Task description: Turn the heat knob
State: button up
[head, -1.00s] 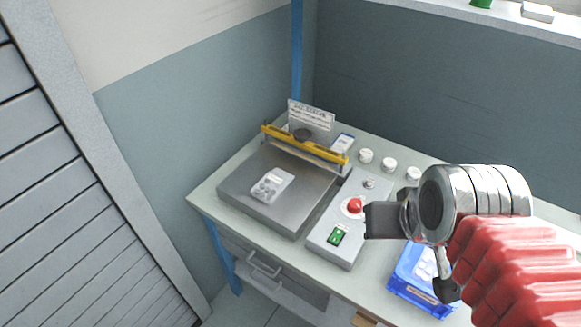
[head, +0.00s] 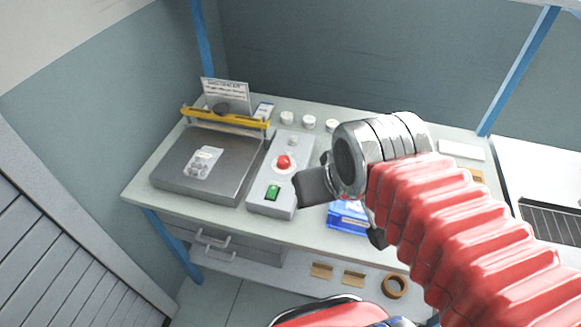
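A grey control box (head: 258,205) stands on the bench, just right of a flat metal plate machine. On its top are a small silver knob (head: 292,141) at the far end, a red mushroom button (head: 283,162) on a pale ring, and a green switch (head: 272,192) at the near end. No heat label is readable, so I cannot tell for sure which control is the heat knob. My gripper (head: 345,213) is right of the box in the picture, with its dark fingers apart and nothing seen between them. It touches none of the controls that I can see.
The plate machine (head: 170,172) has a yellow bar (head: 225,118), a sign (head: 226,95) and a clear packet (head: 203,161). Several white round pots (head: 309,122) stand behind the box. A blue bin (head: 346,222) is partly hidden by my gripper. A tape roll (head: 395,286) lies on the lower shelf.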

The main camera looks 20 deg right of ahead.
aim_at(283, 162)
jog(key=k, duration=1.1)
jog(key=u, duration=0.25)
jog(key=i, duration=0.4)
jog(key=u, duration=0.6)
jog(key=i, duration=1.6)
jog(key=z, duration=0.75)
